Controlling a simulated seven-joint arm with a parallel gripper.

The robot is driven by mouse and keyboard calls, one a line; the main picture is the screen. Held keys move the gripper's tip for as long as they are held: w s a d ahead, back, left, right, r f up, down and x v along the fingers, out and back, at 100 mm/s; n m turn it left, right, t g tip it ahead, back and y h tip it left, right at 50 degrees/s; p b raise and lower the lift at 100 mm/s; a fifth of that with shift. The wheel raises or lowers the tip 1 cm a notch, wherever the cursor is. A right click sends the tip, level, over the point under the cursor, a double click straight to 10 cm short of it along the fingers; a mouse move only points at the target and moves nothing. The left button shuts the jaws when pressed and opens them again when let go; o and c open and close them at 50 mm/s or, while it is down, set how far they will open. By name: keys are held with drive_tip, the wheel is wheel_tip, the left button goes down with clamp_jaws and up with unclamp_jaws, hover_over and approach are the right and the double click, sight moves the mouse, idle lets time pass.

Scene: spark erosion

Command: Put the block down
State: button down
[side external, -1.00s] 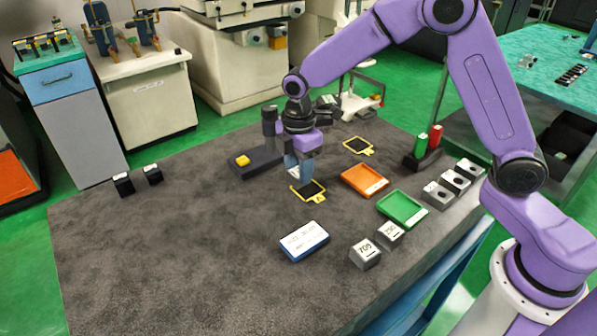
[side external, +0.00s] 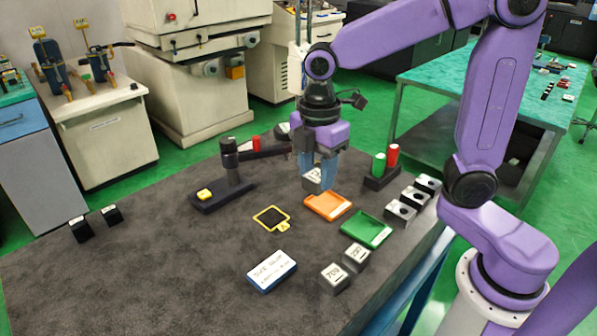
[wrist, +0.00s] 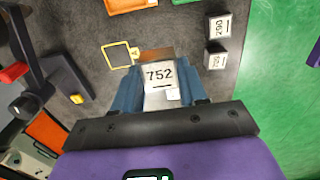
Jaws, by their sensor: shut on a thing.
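A small grey metal block (side external: 313,180) is held between the blue fingers of my gripper (side external: 317,172). The block also shows in the wrist view (wrist: 159,75), with the number 752 on its pale face. In the side view it is above the table, just behind and left of an orange tray (side external: 328,206). I cannot tell its exact height. A yellow-framed dark square (side external: 272,218) lies empty on the table, left of the orange tray. A green tray (side external: 367,229) lies to the right of the orange one.
Two numbered blocks (side external: 334,278) and a white-blue box (side external: 272,270) stand in front. A dark stand with a yellow button (side external: 204,194) is left of my gripper. The table's left front (side external: 130,280) is clear.

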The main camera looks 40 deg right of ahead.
drive_tip(key=s+d+r, duration=0.1)
drive_tip(key=s+d, duration=0.4)
drive_tip(key=s, duration=0.5)
drive_tip(key=s+d, duration=0.5)
drive_tip(key=s, duration=0.6)
approach(364, 228)
drive_tip(key=shift+s+f, duration=0.45)
drive_tip(key=shift+s, duration=0.2)
drive_tip(key=shift+w+f, duration=0.6)
drive_tip(key=shift+f, duration=1.65)
drive_tip(key=shift+f, duration=0.15)
drive_tip(key=c, duration=0.6)
unclamp_jaws()
